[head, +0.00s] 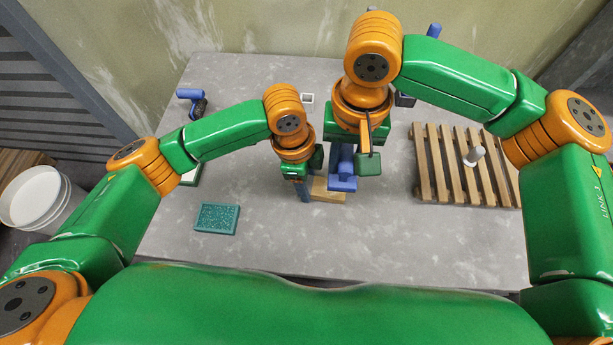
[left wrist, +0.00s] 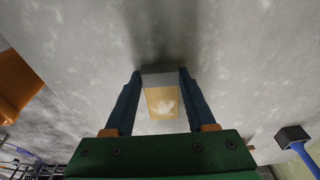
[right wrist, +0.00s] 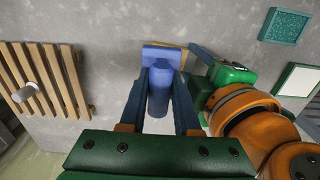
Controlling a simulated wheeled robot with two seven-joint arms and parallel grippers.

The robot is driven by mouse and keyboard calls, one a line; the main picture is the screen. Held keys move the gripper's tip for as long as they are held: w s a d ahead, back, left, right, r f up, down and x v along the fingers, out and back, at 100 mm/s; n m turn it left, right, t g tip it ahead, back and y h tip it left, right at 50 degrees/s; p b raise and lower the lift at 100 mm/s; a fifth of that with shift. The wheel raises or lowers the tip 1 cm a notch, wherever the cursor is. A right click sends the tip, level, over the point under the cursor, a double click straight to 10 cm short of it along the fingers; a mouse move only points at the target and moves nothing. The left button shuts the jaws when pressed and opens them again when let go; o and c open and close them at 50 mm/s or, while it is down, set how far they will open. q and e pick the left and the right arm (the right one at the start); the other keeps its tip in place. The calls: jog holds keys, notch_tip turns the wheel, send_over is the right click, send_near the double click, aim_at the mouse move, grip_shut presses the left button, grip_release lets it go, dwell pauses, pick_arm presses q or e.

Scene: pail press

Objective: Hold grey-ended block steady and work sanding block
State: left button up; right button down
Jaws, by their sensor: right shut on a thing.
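The grey-ended block (head: 328,192) lies on the table, pale wood with a grey end. In the left wrist view the grey end (left wrist: 160,78) and wooden part (left wrist: 163,103) sit between the fingers of my left gripper (left wrist: 160,75). The fingers straddle the block closely; I cannot tell whether they press on it. The blue sanding block (head: 342,184) is at the wooden block's right. My right gripper (right wrist: 161,72) is shut on its upright handle (right wrist: 159,92). The sanding block's base (right wrist: 161,52) reaches the wooden block, whose far side is partly hidden; I cannot tell whether they touch.
A slatted wooden pallet (head: 436,168) with a pale cylinder (head: 474,156) is on the right. A teal speckled pad (head: 216,218) lies front left. A blue tool (head: 190,95) lies back left. A white bucket (head: 35,200) stands left of the table. The front middle is clear.

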pick_arm(q)
grip_shut()
dwell(0.9)
jog(key=o, duration=0.6)
grip_release()
grip_shut()
dwell(0.9)
